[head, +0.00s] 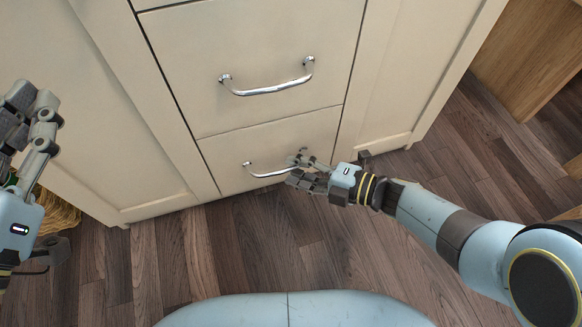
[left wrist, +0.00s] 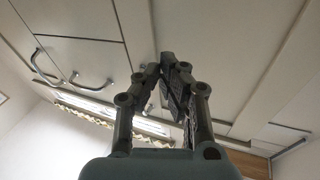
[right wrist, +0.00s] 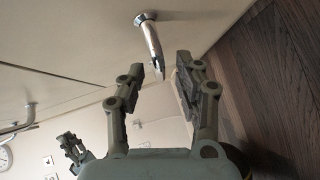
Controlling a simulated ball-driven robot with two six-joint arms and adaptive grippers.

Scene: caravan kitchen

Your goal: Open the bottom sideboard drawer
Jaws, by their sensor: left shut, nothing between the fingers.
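The sideboard's bottom drawer (head: 225,155) is cream and sits flush with the front, shut. Its curved chrome handle (head: 262,174) runs across the front. My right gripper (head: 291,170) is at the handle's right end, its fingers partly covering that end. In the right wrist view, the fingers (right wrist: 172,62) stand apart, and the chrome handle (right wrist: 151,38) reaches down to the gap between the fingertips. I cannot tell whether they touch it. My left gripper (head: 42,105) is raised at the far left, away from the drawer; its fingertips (left wrist: 168,60) are together, with nothing between them.
A larger drawer (head: 250,45) with a chrome handle (head: 268,89) is directly above. Cabinet doors flank the drawers. A straw-coloured basket (head: 58,215) stands at the lower left. Wooden furniture (head: 530,50) is at the upper right. The plank floor (head: 210,255) before the drawer is clear.

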